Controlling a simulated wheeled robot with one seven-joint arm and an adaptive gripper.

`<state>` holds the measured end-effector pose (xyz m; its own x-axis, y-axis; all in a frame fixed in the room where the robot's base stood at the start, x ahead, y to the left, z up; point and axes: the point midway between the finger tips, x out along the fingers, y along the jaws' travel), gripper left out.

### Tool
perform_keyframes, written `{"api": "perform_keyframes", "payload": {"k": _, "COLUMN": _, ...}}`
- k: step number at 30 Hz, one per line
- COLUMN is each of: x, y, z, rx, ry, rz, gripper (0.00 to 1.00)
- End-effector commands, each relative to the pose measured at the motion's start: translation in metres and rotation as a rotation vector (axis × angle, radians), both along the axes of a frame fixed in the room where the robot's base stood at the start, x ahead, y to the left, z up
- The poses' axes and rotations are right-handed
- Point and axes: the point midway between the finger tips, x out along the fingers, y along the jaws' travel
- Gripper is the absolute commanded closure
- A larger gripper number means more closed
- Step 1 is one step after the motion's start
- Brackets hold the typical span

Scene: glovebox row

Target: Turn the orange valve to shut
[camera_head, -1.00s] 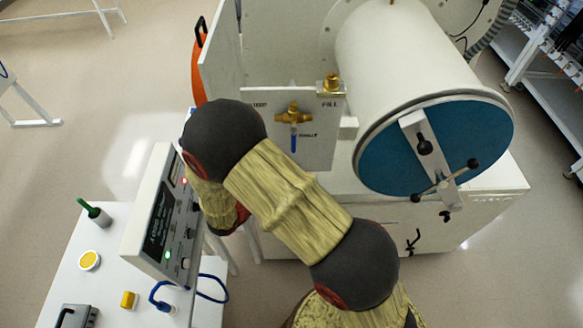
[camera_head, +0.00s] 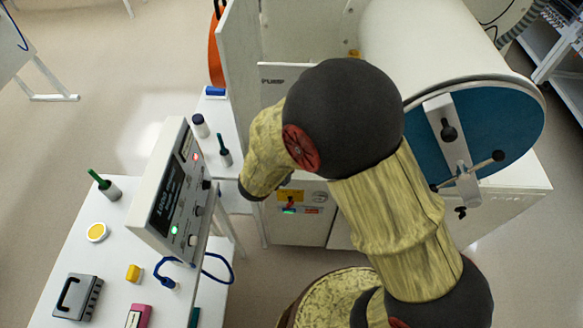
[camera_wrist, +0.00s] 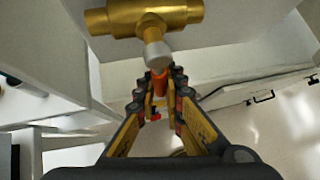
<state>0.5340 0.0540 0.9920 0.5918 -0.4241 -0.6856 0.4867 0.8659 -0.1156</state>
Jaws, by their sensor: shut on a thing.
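In the wrist view a brass valve body (camera_wrist: 140,16) is fixed to a white panel, with a pale stem cap below it. Its orange handle (camera_wrist: 159,80) reaches down from the cap to between my fingertips. My gripper (camera_wrist: 158,100) is shut on the orange handle, with a dark-padded finger on each side. The handle's far end is partly hidden by the fingers. In the head view my arm covers the valve panel, and neither the orange handle nor my fingers show.
A white instrument box (camera_head: 168,200) stands on the table left of my arm. A blue round door (camera_head: 490,150) with a clamp bar is close on the right. Small bottles (camera_head: 200,125) stand behind the box. Open floor lies at the far left.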

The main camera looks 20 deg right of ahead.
Motion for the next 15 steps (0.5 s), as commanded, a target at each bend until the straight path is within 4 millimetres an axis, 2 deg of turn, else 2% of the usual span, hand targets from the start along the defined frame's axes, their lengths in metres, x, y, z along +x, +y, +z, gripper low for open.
{"api": "perform_keyframes", "payload": {"k": 6, "x": 0.0027, "y": 0.0051, "z": -0.0015, "rx": 0.086, "ry": -0.031, "rz": -0.001, "gripper": 1.00}}
{"api": "perform_keyframes", "payload": {"k": 15, "x": 0.0031, "y": 0.0085, "z": -0.0004, "rx": 0.127, "ry": -0.042, "rz": 0.000, "gripper": 1.00}}
